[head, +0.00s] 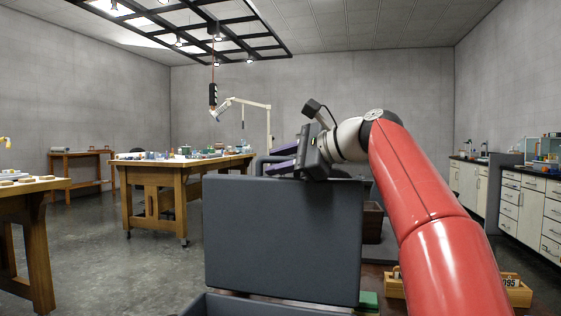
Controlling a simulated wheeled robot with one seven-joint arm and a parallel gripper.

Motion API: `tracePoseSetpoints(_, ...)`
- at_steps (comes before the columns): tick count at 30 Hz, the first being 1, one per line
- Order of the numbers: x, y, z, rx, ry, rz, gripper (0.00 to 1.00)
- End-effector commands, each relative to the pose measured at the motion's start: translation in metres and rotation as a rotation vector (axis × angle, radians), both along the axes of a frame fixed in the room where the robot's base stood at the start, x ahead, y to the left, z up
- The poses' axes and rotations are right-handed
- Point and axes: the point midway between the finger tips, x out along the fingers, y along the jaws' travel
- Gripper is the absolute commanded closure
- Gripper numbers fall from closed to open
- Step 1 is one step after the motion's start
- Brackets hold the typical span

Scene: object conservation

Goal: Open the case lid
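The case's dark grey lid (283,240) stands roughly upright in front of me, raised above the case base (255,306), whose rim shows at the bottom edge. A grey handle (257,164) shows at the lid's top left. My gripper (281,161) is at the lid's top edge beside the handle, pointing left. Its purple fingers show one above the other with a gap between. The body of my gripper and the lid edge hide part of the fingers, so I cannot tell whether they touch the handle or lid.
A wooden workbench (160,172) with small items stands behind to the left. Another wooden table (36,194) is at the far left. A wooden box (516,290) and a green object (369,300) are low at right. White cabinets (530,205) line the right wall. Floor at left is clear.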

Motion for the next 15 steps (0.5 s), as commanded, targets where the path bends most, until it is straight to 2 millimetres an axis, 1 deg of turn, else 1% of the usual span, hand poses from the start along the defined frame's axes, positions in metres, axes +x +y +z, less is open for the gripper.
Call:
tracePoseSetpoints(1,0.002,-0.001,-0.005,-0.004,0.01,0.0,0.64)
tracePoseSetpoints(5,0.002,-0.001,-0.005,-0.004,0.01,0.0,0.64)
tracePoseSetpoints(8,0.0,-0.005,-0.004,-0.004,0.01,-0.002,0.64)
tracePoseSetpoints(11,-0.007,-0.015,0.0,-0.005,0.008,-0.005,0.64)
tracePoseSetpoints(15,-0.022,-0.035,0.008,-0.004,0.006,-0.007,0.64)
